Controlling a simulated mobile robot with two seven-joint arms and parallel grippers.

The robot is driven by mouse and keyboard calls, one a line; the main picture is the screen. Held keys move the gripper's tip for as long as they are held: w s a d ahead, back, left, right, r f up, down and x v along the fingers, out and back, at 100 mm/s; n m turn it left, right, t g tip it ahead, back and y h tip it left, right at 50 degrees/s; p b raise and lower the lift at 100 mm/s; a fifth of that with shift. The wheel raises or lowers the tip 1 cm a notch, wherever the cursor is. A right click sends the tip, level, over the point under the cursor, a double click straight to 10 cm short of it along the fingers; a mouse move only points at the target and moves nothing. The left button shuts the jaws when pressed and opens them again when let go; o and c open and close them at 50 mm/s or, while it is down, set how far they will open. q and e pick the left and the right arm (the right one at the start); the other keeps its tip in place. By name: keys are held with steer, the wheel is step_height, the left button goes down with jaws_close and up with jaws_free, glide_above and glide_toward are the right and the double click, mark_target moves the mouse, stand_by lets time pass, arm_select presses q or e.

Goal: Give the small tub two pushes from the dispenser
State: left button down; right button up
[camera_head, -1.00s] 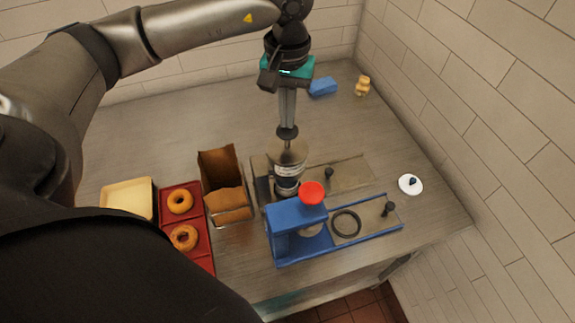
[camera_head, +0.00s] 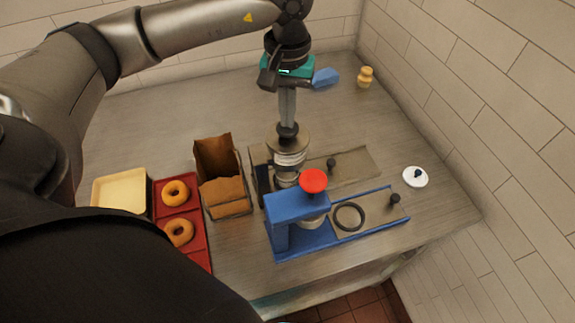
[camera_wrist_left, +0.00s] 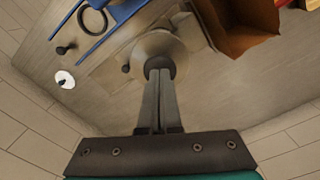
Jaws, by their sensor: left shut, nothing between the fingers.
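The dispenser (camera_head: 290,158) stands upright behind the blue press, with a steel domed top and a dark round pump head (camera_head: 287,131). The wrist view also shows the dome (camera_wrist_left: 152,42) and pump head (camera_wrist_left: 160,67). A small container that looks like the small tub (camera_head: 286,179) is partly visible below the dispenser; its contents are hidden. My left gripper (camera_head: 287,119) is shut and empty, pointing down with its fingertips on the pump head. The pump head sits low against the dome. My right gripper is not in view.
A blue press (camera_head: 295,207) with a red knob (camera_head: 313,181) stands in front. A brown paper bag (camera_head: 222,190), a red tray (camera_head: 196,240) with bagels and a cream tray (camera_head: 121,190) are to the left. A white lid (camera_head: 415,177) lies right. The back counter is mostly clear.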

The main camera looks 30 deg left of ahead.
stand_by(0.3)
arm_select(q)
steer(key=shift+r+p, duration=1.35)
steer(key=shift+r, duration=1)
steer(key=shift+f, duration=0.1)
steer(key=shift+f+b, duration=2.4)
steer(key=shift+r, duration=0.2)
steer(key=shift+r+p, duration=1.4)
steer(key=shift+r, duration=0.85)
